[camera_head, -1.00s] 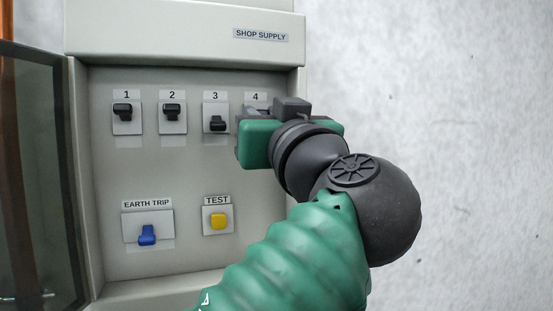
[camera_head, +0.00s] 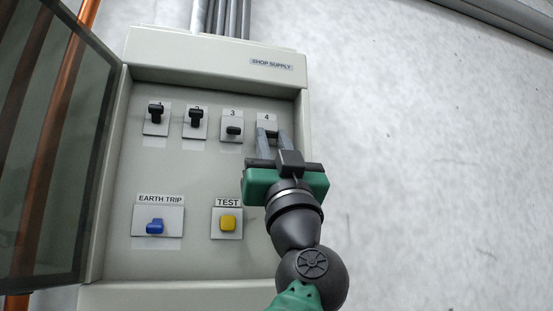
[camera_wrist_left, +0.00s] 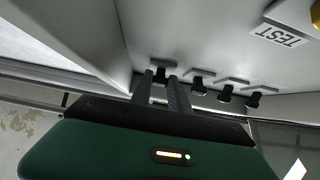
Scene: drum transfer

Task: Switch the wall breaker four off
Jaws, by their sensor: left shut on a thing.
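Breaker four (camera_head: 271,134) is the rightmost switch in the top row of the grey wall panel, under the label 4. Its dark lever shows only in part between my fingertips, so I cannot tell its position. My left gripper (camera_head: 272,140) reaches up to it from below, its two grey fingers shut around the lever. In the left wrist view, the fingers (camera_wrist_left: 161,78) meet the dark switch at the near end of the row. My right gripper is in neither view.
Breakers one (camera_head: 156,113) and two (camera_head: 196,117) have levers up; breaker three (camera_head: 234,130) has its lever lower. A blue earth trip switch (camera_head: 155,227) and yellow test button (camera_head: 228,223) sit below. The open glass door (camera_head: 55,140) stands left. Bare wall lies right.

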